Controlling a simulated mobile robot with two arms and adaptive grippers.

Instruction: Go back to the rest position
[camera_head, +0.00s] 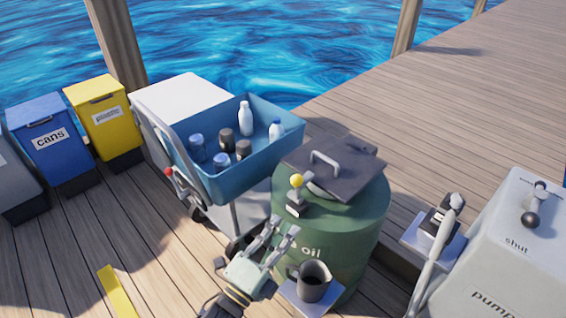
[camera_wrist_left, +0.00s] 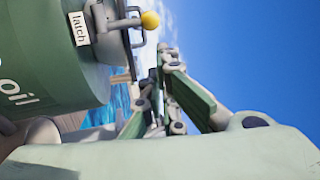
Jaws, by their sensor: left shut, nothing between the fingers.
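My left gripper (camera_head: 283,228) is in front of the green oil drum (camera_head: 345,245), low in the middle of the head view. It is shut and holds nothing. In the left wrist view its fingers (camera_wrist_left: 165,60) show against the sky, apart from the drum (camera_wrist_left: 45,60). A latch with a yellow knob (camera_head: 297,181) stands on the drum's top edge; the knob also shows in the left wrist view (camera_wrist_left: 150,20), beside a "latch" label. A dark hatch lid (camera_head: 350,172) with a handle lies on the drum's top.
A dark mug (camera_head: 313,282) stands on a small shelf close to the left gripper. A blue cart tray (camera_head: 235,178) with several bottles and cans is behind. A grey pump box (camera_head: 510,260) with a lever stands at right. Bins (camera_head: 50,140) line the left.

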